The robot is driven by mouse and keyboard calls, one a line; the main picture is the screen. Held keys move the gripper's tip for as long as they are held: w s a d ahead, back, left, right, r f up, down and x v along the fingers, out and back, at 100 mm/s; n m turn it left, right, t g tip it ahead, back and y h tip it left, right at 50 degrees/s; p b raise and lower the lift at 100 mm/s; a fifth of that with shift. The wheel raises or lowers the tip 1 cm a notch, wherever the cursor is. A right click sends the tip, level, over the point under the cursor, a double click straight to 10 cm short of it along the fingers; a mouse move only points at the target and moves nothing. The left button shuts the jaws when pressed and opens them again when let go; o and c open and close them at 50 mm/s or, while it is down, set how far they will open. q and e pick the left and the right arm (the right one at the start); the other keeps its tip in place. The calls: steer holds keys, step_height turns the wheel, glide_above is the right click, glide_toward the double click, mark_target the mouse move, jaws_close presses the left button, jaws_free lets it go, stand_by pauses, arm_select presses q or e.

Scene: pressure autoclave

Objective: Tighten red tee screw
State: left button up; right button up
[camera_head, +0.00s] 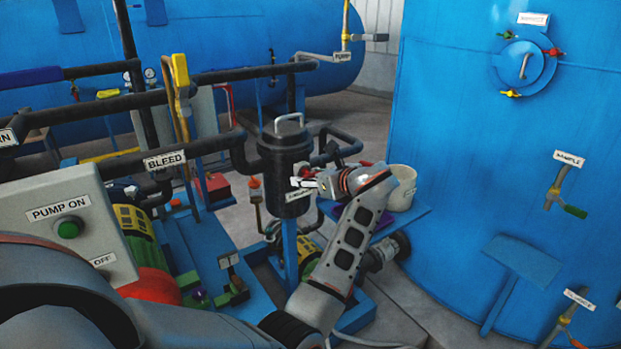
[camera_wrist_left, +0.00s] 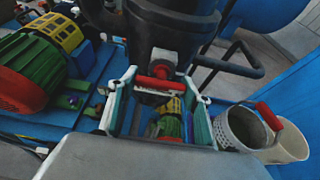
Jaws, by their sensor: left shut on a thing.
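The red tee screw (camera_wrist_left: 160,80) is on the front of the black cylindrical housing (camera_head: 285,170). In the left wrist view its red bar lies crosswise between my fingertips. My left gripper (camera_head: 306,179) is at the right side of the housing in the head view. In the left wrist view my left gripper (camera_wrist_left: 162,85) has one finger at each end of the bar and is shut on it. In the head view the fingers and wrist partly hide the screw. My right gripper is in neither view.
A white bucket (camera_head: 402,188) stands on a blue shelf right of my wrist; a grey perforated basket with a red handle (camera_wrist_left: 242,128) is beside it. Black pipes (camera_head: 215,143) run left from the housing. A large blue tank (camera_head: 470,150) fills the right side.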

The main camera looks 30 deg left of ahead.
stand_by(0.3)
arm_select(q)
steer(key=o, duration=1.1)
steer(key=shift+o, duration=0.2)
step_height(320, 180, up, 10)
steer(key=shift+d+f, duration=0.1)
